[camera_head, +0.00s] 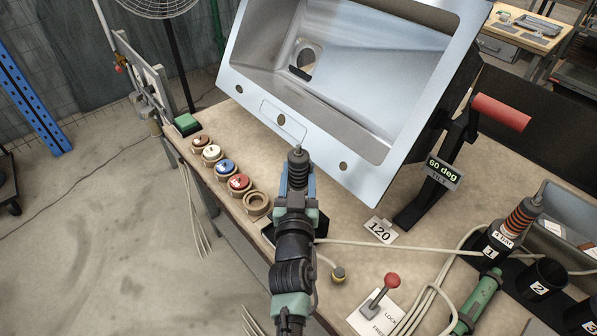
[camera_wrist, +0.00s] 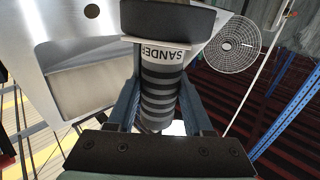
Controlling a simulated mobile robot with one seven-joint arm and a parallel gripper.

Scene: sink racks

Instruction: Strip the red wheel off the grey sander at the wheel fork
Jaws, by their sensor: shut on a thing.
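My gripper (camera_head: 298,185) is shut on the grey sander (camera_head: 298,165), held above the bench's front edge. In the wrist view the sander's striped body (camera_wrist: 162,90) is between the two blue fingers, with the word SANDER near its top and a dark head above that. No red wheel can be made out on the sander; its working face is hidden. A row of ring holders on the left of the bench bears coloured discs, among them a red one (camera_head: 239,182); the nearest ring (camera_head: 257,204) is empty. I cannot make out the wheel fork for certain.
A tilted steel sink (camera_head: 310,125) stands just behind my gripper, its sign (camera_head: 443,173) reading 60 deg. A red-knobbed lever (camera_head: 380,290) and a cable lie to the right. Numbered black holders (camera_head: 543,278) stand further right, one with an orange-striped tool (camera_head: 515,222).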

